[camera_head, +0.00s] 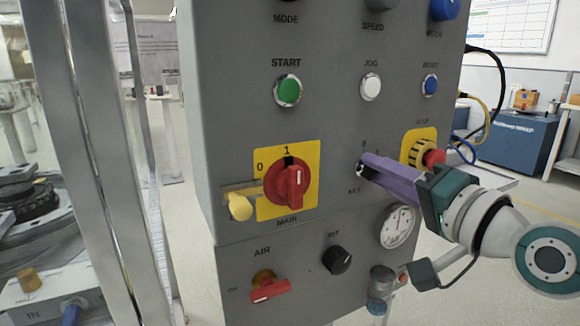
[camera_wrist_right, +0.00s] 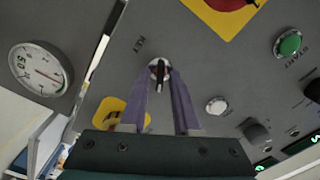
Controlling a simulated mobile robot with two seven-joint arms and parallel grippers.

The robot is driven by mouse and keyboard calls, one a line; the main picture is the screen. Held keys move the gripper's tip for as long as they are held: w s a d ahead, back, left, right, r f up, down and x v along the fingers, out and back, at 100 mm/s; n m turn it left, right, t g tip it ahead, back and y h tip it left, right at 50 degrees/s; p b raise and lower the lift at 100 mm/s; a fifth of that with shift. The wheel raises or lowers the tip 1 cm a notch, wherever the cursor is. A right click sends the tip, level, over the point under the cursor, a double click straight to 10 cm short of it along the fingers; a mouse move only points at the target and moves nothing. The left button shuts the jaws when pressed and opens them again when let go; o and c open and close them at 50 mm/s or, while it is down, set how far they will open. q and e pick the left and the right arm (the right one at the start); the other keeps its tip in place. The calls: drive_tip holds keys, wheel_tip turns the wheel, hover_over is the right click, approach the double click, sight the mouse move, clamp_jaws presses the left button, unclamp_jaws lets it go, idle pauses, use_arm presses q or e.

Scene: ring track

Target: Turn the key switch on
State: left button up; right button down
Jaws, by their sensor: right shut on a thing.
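The key switch (camera_head: 359,172) sits on the grey panel, below the JOG button and right of the red MAIN switch. Its labels 0 and 1 show above it and KEY below. My right gripper (camera_head: 367,165) reaches it from the right, with purple fingers covering most of it. In the right wrist view the gripper (camera_wrist_right: 161,78) has its fingertips around the dark key of the key switch (camera_wrist_right: 160,70), shut on it. Whether the key points at 0 or 1 I cannot tell. My left gripper is not in view.
Around my right gripper are the red stop button (camera_head: 434,158) on its yellow plate, a gauge (camera_head: 397,226), the white JOG button (camera_head: 370,87) and a black SET knob (camera_head: 337,260). The red MAIN switch (camera_head: 289,185) and a yellow padlock-like tag (camera_head: 240,206) are further left.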

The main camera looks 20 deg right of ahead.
idle(0.4)
drive_tip(key=c, duration=0.9)
unclamp_jaws()
drive_tip(key=shift+c, duration=0.2)
drive_tip(key=shift+s, duration=0.15)
drive_tip(key=s, duration=0.9)
drive_tip(key=shift+s+d+p, duration=0.3)
drive_tip(key=shift+d+p, duration=0.1)
drive_tip(key=shift+p, duration=0.05)
